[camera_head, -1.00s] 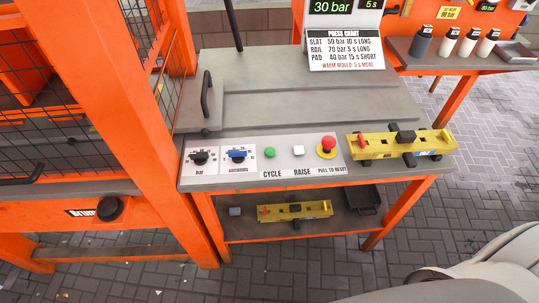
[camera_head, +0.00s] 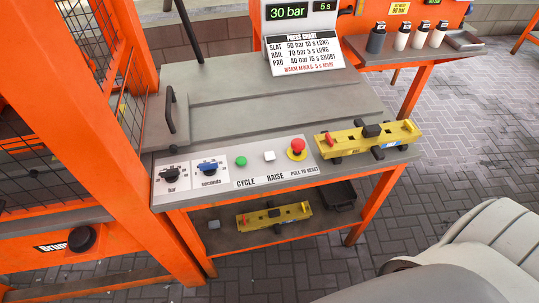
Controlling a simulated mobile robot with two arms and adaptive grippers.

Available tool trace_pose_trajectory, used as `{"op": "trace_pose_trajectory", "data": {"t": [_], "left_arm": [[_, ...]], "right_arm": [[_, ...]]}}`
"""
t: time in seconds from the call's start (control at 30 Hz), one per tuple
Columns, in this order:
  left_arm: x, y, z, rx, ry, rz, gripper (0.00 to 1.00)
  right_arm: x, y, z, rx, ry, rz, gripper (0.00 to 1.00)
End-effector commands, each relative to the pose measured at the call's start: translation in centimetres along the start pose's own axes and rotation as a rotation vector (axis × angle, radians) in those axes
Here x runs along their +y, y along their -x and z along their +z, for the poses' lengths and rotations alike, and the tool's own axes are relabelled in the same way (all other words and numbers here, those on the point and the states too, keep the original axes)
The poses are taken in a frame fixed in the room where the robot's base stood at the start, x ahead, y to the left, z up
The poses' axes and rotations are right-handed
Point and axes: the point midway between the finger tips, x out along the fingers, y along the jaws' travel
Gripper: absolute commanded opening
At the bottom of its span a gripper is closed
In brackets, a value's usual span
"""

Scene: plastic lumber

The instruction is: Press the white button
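Two dials, the bar dial (camera_head: 171,172) and the seconds dial (camera_head: 207,168), are at the panel's left. Neither of my grippers shows in the head view. A pale rounded part at the lower right looks like my own arm; its hand end is not visible.
A yellow tool (camera_head: 367,140) lies on the bench's right end, and another (camera_head: 274,216) on the lower shelf. An orange caged frame (camera_head: 130,130) stands left. A press chart sign (camera_head: 305,55) and display (camera_head: 288,13) stand behind.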

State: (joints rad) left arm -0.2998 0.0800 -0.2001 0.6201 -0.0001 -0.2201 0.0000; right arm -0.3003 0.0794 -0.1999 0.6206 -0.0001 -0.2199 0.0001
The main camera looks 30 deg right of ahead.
Motion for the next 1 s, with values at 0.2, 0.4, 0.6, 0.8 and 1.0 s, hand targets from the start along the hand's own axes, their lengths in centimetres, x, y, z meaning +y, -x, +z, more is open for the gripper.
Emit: {"op": "trace_pose_trajectory", "data": {"t": [0.2,0.4,0.6,0.8,1.0], "left_arm": [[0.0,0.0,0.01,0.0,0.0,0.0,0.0],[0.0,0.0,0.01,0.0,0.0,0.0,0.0],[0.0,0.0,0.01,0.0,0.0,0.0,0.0],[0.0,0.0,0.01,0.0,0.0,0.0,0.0],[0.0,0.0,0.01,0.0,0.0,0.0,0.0]], "right_arm": [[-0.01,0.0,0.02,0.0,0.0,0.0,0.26],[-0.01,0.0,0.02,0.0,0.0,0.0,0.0],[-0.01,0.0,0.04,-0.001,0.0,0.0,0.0],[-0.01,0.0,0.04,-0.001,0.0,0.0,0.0],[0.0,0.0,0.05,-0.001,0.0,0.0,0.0]]}}
